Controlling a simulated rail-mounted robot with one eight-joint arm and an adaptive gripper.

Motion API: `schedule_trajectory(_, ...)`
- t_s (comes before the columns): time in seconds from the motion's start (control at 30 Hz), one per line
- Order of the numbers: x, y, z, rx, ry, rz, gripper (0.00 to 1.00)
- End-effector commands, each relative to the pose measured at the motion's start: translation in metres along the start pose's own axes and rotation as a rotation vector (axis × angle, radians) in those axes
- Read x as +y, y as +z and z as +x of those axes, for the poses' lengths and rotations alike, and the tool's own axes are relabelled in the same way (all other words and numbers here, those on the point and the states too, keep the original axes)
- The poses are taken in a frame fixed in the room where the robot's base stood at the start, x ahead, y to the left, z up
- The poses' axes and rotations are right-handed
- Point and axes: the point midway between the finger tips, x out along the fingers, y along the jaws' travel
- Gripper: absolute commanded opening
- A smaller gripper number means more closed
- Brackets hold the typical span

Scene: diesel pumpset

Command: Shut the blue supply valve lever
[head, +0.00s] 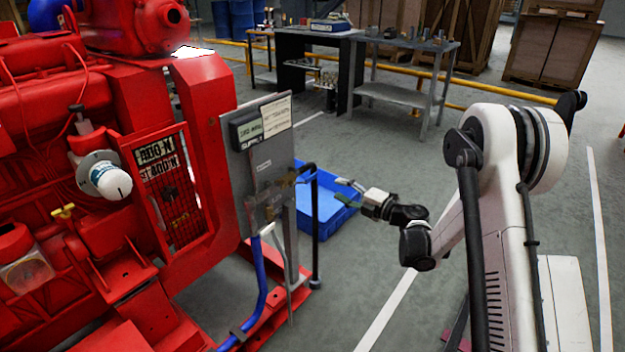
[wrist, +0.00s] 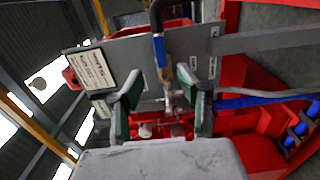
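A grey upright panel (head: 262,160) stands at the end of the red pumpset, with brass pipe fittings on its face. In the wrist view, a small blue lever (wrist: 187,78) shows at the fittings on the panel (wrist: 122,62). It appears between my fingers, nearer the right-hand one. In the head view I cannot make the lever out clearly. My gripper (head: 345,191) is open and empty, to the right of the panel and apart from it. Its two green-padded fingers also show spread in the wrist view (wrist: 163,98).
A black hose (head: 315,225) arches from the fittings to the base. A blue hose (head: 260,285) drops below the panel. A blue tray (head: 325,212) lies on the floor behind. Workbenches (head: 405,90) stand farther back.

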Motion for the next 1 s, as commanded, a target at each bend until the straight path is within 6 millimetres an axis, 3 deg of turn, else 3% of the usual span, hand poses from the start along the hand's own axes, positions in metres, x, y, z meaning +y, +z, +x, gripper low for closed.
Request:
schedule_trajectory(0.5, -0.001, -0.001, 0.093, 0.002, 0.002, 0.0, 0.35)
schedule_trajectory(0.73, 0.0, -0.001, 0.114, 0.001, 0.002, 0.0, 0.35)
schedule_trajectory(1.0, 0.001, 0.0, 0.117, -0.001, 0.002, 0.0, 0.35)
